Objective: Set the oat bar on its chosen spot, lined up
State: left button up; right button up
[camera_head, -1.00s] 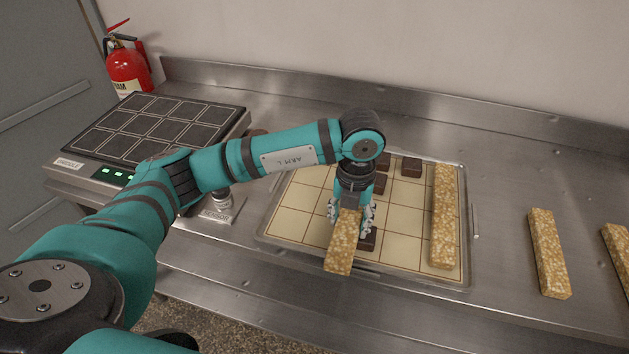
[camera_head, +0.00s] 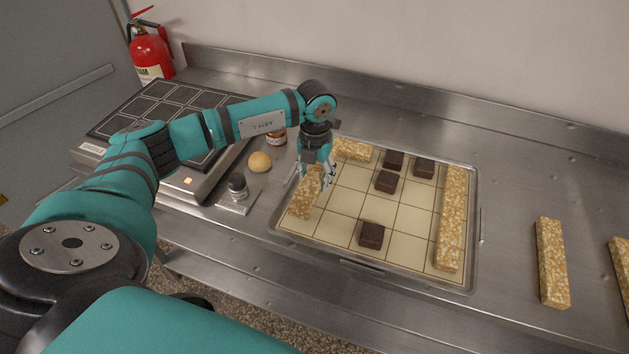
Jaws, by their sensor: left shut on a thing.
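My left gripper (camera_head: 314,175) is shut on an oat bar (camera_head: 304,197), with its fingers pointing down around it. The held bar is over the left edge column of the gridded tray (camera_head: 405,268), its length running roughly front to back. I cannot tell whether it touches the tray. A second oat bar (camera_head: 352,150) lies across the tray's back left, partly behind the gripper. A third oat bar (camera_head: 451,220) lies along the tray's right side. My right gripper is not in view.
Dark brown squares stand on the grid: one in front (camera_head: 371,235), several at the back (camera_head: 386,181). Two more bars lie on the counter at right, one nearer (camera_head: 552,262). A bun (camera_head: 259,162), a jar (camera_head: 276,137), a small stand (camera_head: 237,188) and a griddle (camera_head: 190,182) are left.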

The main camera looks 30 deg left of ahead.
aim_at(314, 184)
pick_arm(q)
notch_tip(314, 184, down, 3)
jog(key=shift+a+f+p, duration=0.1)
jog(key=shift+a+p, duration=0.05)
jog(key=shift+p, duration=0.5)
jog(key=shift+f, duration=0.25)
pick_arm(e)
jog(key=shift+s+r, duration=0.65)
pick_arm(q)
jog(key=o, duration=1.3)
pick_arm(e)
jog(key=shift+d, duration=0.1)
pick_arm(q)
jog(key=shift+r, duration=0.25)
notch_tip(314, 184, up, 10)
jog(key=shift+r+b, duration=0.25)
jog(key=shift+b, duration=0.9)
jog(key=shift+r, duration=0.65)
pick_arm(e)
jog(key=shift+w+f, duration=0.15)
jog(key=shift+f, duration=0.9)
